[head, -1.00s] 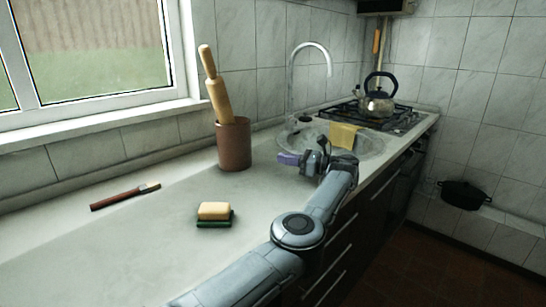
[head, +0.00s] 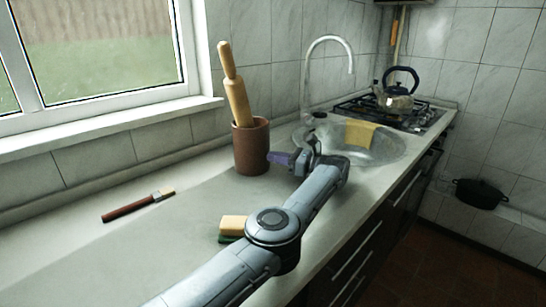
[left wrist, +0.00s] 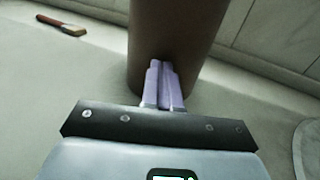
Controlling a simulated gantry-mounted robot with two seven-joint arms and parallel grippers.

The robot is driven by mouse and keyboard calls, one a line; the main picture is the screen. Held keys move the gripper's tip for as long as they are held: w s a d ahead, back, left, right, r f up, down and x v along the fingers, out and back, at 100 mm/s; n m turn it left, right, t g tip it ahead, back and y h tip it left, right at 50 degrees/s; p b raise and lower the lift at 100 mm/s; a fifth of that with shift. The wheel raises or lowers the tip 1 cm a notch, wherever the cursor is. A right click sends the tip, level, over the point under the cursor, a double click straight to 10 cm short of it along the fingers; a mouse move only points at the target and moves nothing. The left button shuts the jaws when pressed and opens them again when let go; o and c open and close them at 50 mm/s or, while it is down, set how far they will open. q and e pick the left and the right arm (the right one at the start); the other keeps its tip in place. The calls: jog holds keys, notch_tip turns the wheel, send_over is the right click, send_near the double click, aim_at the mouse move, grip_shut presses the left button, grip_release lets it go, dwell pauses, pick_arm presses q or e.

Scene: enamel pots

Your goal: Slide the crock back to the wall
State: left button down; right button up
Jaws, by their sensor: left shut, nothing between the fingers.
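The crock (head: 251,150) is a brown, straight-sided pot standing upright on the counter in front of the tiled wall, with a wooden rolling pin (head: 236,94) leaning in it. A strip of counter seems to lie between its base and the wall. My left gripper (head: 273,157) is shut and empty, its purple fingertips at the crock's right side, low down. In the left wrist view the shut fingers (left wrist: 163,66) point at the lower wall of the crock (left wrist: 178,30); I cannot tell whether they touch it. My right gripper is not in view.
A sponge (head: 233,224) lies in front, partly hidden by my left arm. A brush (head: 138,205) lies at the left. The sink (head: 390,148) with a yellow cloth (head: 360,132) and tap (head: 307,75) is to the right. A kettle (head: 397,95) stands on the hob beyond.

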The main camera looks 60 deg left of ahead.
aim_at(241, 151)
pick_arm(q)
jog(key=shift+s+a+p, duration=0.3)
jog(key=shift+a, duration=0.05)
jog(key=x, duration=0.3)
jog(key=shift+p, duration=0.4)
jog(key=b+x, duration=0.1)
jog(key=x, duration=0.7)
jog(key=shift+f, duration=0.1)
jog(key=shift+s+a, duration=0.2)
jog(key=shift+a, duration=0.05)
